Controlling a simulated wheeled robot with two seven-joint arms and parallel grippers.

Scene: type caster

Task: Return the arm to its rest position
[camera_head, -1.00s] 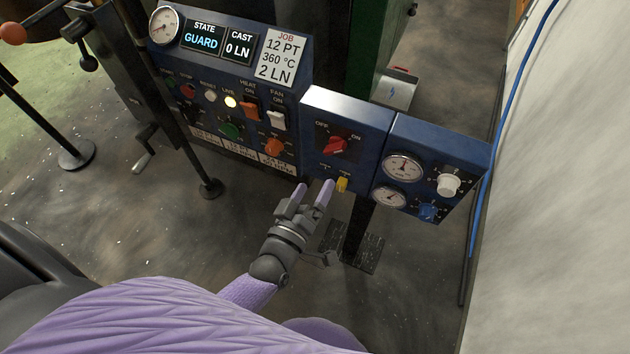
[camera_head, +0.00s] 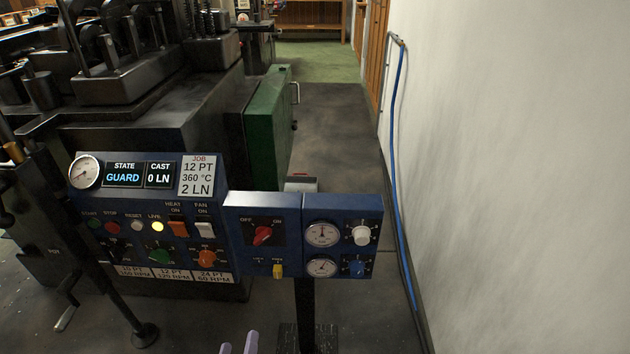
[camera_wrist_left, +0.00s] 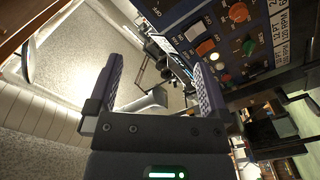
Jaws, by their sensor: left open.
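My left gripper (camera_head: 238,346) shows only by its two purple fingertips at the bottom edge of the head view, below the control panel and apart from it. In the left wrist view the two purple fingers (camera_wrist_left: 155,90) are spread apart with nothing between them. The blue control panel (camera_head: 150,205) carries a screen (camera_head: 123,174) reading STATE GUARD and one reading CAST 0 LN. A red rotary switch (camera_head: 263,235) and a yellow toggle (camera_head: 278,270) sit on the middle box. The rest of my left arm is out of the head view. My right gripper is not in view.
A green cabinet (camera_head: 268,130) stands behind. A blue hose (camera_head: 400,190) runs along the pale wall (camera_head: 510,180). The floor right of the green cabinet is clear.

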